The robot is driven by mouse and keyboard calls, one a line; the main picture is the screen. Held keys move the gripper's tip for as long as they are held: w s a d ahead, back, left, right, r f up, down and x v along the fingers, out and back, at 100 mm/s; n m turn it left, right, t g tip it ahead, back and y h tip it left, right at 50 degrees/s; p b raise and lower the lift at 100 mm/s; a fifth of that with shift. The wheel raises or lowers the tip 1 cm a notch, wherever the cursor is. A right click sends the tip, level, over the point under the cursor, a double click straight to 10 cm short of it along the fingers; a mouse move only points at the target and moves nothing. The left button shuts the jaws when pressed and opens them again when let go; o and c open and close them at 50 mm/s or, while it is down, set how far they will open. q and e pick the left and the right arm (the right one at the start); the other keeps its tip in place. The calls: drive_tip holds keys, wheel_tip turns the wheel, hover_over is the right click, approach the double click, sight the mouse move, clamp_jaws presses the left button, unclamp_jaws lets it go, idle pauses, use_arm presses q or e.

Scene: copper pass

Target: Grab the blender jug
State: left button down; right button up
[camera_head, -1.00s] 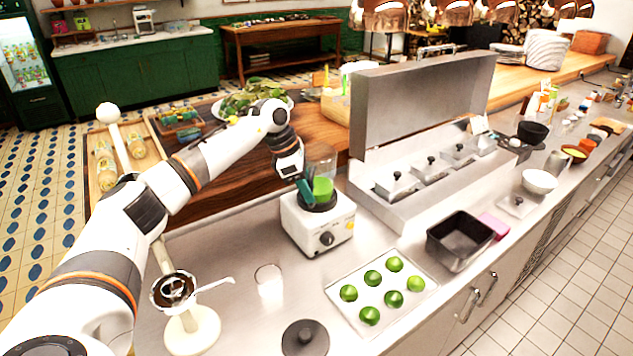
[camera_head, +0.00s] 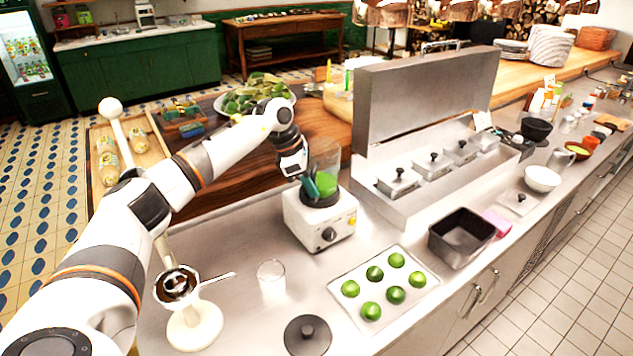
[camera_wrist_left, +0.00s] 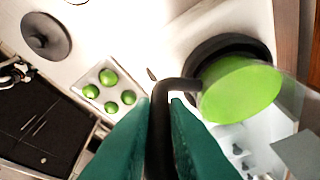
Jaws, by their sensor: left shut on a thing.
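The blender jug (camera_head: 327,178) is clear with green liquid in it and stands upright on the white blender base (camera_head: 318,222). My left gripper (camera_head: 311,186) is at the jug's left side, with its green fingers shut on the jug's dark handle. In the left wrist view the handle (camera_wrist_left: 161,125) runs between the two green fingers, and the green contents of the jug (camera_wrist_left: 240,90) show to the right. The far side of the jug is hidden. My right gripper does not show.
A tray of limes (camera_head: 384,287), a black lid (camera_head: 307,335) and an empty glass (camera_head: 271,274) are on the steel counter near the blender. A citrus press (camera_head: 190,318) stands at left. A steel container box (camera_head: 440,165) with a raised lid is to the right.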

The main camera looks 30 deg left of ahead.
use_arm(q)
drive_tip(key=shift+r, duration=0.3)
